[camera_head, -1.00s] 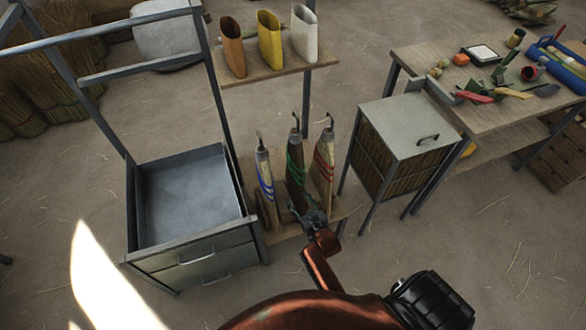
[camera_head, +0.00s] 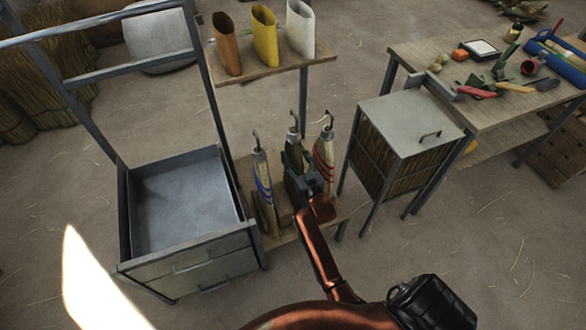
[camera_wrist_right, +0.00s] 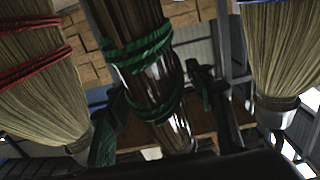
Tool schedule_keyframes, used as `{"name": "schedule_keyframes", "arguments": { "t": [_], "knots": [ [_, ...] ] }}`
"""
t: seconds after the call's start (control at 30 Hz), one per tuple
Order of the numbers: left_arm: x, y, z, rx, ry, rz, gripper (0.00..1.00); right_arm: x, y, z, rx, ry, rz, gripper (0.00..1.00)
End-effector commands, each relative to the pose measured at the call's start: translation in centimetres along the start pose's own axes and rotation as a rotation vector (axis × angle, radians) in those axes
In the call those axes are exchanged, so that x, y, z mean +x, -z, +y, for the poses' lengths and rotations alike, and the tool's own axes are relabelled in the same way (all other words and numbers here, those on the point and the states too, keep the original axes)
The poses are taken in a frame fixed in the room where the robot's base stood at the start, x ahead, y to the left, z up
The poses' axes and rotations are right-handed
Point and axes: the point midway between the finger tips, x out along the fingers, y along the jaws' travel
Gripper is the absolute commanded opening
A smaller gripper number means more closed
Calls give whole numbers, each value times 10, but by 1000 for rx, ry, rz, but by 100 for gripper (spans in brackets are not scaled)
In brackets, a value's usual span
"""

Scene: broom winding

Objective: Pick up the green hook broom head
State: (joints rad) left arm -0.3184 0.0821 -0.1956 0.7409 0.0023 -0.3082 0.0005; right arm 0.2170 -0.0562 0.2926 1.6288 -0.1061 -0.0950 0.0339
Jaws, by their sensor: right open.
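The green hook broom head (camera_head: 294,152), with green cord and a dark hook on top, stands upright on a low wooden shelf between the blue-corded broom head (camera_head: 262,180) and the red-corded broom head (camera_head: 326,155). My right gripper (camera_head: 308,184) is in front of it and hides its lower part. In the right wrist view, the green-corded bundle (camera_wrist_right: 143,62) passes between the two spread fingers of my open right gripper (camera_wrist_right: 160,118). I cannot tell whether either finger touches it. My left gripper is not in view.
The red-corded (camera_wrist_right: 38,75) and blue-corded (camera_wrist_right: 283,50) broom heads stand close on both sides in the wrist view. A metal tray cart (camera_head: 190,265) is left, a lidded cabinet (camera_head: 410,122) right. A shelf with three coloured sleeves (camera_head: 265,66) is above. A workbench (camera_head: 430,60) stands far right.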

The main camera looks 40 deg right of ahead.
Motion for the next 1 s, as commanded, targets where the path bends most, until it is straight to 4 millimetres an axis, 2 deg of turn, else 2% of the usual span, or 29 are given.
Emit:
{"name": "schedule_keyframes", "arguments": {
  "t": [0.3, 1.0],
  "knots": [
    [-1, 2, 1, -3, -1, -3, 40, 5, 1, 0, -1, 0, 1, 48],
    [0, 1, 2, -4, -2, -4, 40, 4, 1, 0, -1, -1, 1, 0]
  ]
}}
